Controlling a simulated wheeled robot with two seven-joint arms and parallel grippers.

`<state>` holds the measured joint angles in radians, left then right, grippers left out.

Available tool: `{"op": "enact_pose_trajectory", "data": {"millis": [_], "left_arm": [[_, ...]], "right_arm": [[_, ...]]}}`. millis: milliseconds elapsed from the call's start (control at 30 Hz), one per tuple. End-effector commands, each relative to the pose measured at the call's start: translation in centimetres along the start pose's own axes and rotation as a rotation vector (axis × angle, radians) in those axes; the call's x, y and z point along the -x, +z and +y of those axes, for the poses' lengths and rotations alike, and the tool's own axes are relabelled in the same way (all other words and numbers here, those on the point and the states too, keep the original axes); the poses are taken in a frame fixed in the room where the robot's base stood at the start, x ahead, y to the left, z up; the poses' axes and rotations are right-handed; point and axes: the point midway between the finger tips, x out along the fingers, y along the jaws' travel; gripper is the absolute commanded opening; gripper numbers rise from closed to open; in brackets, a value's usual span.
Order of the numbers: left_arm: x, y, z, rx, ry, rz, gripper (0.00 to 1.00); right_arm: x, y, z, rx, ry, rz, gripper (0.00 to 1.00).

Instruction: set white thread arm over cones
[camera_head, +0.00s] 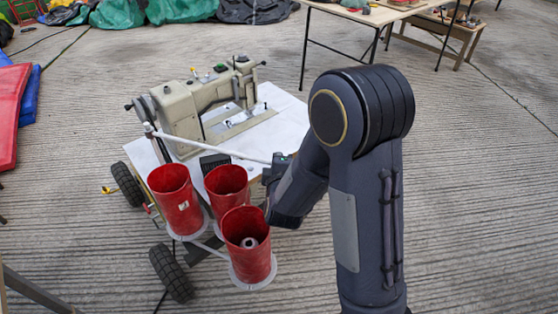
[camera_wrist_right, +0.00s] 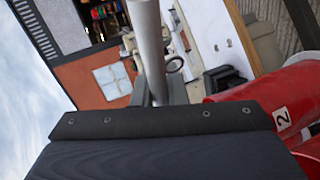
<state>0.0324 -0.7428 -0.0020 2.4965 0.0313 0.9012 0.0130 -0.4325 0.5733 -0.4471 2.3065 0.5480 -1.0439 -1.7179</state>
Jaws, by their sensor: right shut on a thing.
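The white thread arm (camera_head: 215,150) is a thin white rod that runs from a pivot at the left of the sewing machine table to my right gripper (camera_head: 273,168). In the head view it crosses just beyond the red cones. My right gripper is shut on its free end; the rod also shows between the fingers in the right wrist view (camera_wrist_right: 149,50). Three red cones stand on pale round bases: left (camera_head: 172,190), back (camera_head: 226,182) and front (camera_head: 246,255). The front cone has a pale ring-like piece inside. My left gripper is out of view.
A beige sewing machine (camera_head: 190,110) stands on a white tabletop (camera_head: 285,115) with black wheels (camera_head: 170,272). Red and blue mats (camera_head: 12,105) lie at the left. Another table (camera_head: 350,12) stands at the back. Concrete floor at the right is clear.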

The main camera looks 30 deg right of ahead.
Motion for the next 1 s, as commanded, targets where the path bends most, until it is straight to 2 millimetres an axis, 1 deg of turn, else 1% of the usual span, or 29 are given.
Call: {"op": "enact_pose_trajectory", "data": {"millis": [33, 200, 433, 533, 667, 800, 900, 1000], "left_arm": [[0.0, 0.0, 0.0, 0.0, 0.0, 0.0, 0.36], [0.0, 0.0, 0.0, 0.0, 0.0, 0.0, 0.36], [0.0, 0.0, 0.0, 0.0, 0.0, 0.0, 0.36], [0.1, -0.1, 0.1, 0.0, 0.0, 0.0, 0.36], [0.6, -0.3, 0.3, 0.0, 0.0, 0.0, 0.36], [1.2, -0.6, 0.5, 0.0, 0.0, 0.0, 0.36], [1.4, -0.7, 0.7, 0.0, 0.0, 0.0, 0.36], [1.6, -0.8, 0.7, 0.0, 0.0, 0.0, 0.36]], "right_arm": [[0.3, -0.3, -0.5, 0.004, -0.015, 0.012, 0.14], [0.3, -0.3, -0.5, 0.004, -0.014, 0.011, 0.34], [0.2, -0.2, -0.3, 0.003, -0.01, 0.009, 0.34], [0.6, -0.3, -0.2, 0.003, -0.01, 0.009, 0.34], [2.4, -0.3, -0.1, 0.005, -0.011, 0.012, 0.34], [4.9, -0.4, -0.1, 0.004, -0.013, 0.013, 0.34], [6.5, -0.3, -0.2, 0.004, -0.013, 0.013, 0.34], [7.5, -0.3, -0.2, 0.005, -0.013, 0.012, 0.34]]}}
